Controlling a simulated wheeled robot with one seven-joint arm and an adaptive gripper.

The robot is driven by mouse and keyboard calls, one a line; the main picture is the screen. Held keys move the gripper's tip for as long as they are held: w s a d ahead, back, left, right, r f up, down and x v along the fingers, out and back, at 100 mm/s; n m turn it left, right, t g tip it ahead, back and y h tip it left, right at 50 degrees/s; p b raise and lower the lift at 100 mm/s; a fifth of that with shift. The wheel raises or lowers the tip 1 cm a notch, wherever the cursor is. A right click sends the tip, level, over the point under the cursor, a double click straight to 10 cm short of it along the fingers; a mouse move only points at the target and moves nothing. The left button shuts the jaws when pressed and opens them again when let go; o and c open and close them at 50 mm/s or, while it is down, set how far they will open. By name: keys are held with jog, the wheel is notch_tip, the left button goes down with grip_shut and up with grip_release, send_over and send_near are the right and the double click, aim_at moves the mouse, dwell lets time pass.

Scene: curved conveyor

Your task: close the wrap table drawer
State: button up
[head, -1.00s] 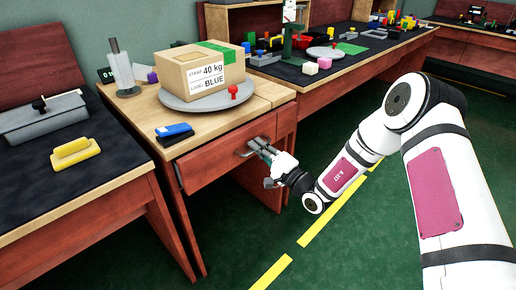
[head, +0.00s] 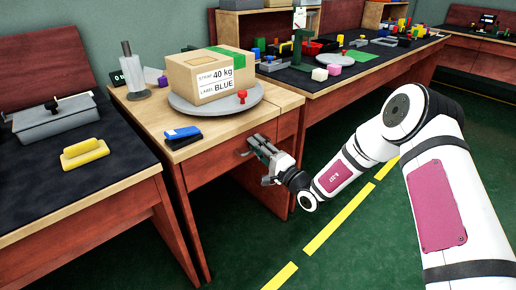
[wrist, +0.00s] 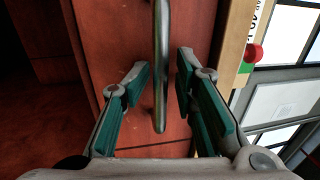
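The wrap table drawer (head: 222,162) has a red wooden front below the light wood top of the wrap table (head: 213,128). In the head view its front looks about flush with the table frame; a small gap cannot be ruled out. My gripper (head: 257,146) is in front of the drawer's right part and hides some of its handle. In the wrist view the metal bar handle (wrist: 160,65) runs between the two fingers of my gripper (wrist: 161,88). The fingers are open, with a gap on each side of the bar.
On the wrap table are a cardboard box (head: 208,78) on a round grey plate (head: 187,107), a red knob-like piece (head: 242,96) and a blue-black stapler-like tool (head: 183,136). A dark-topped table (head: 60,190) stands at left. Green floor (head: 370,245) is clear at right.

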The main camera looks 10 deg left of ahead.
jog(key=shift+s+f, duration=0.1)
jog(key=v, duration=1.1)
jog(key=shift+s+d, duration=0.25)
jog(key=shift+d, duration=0.1)
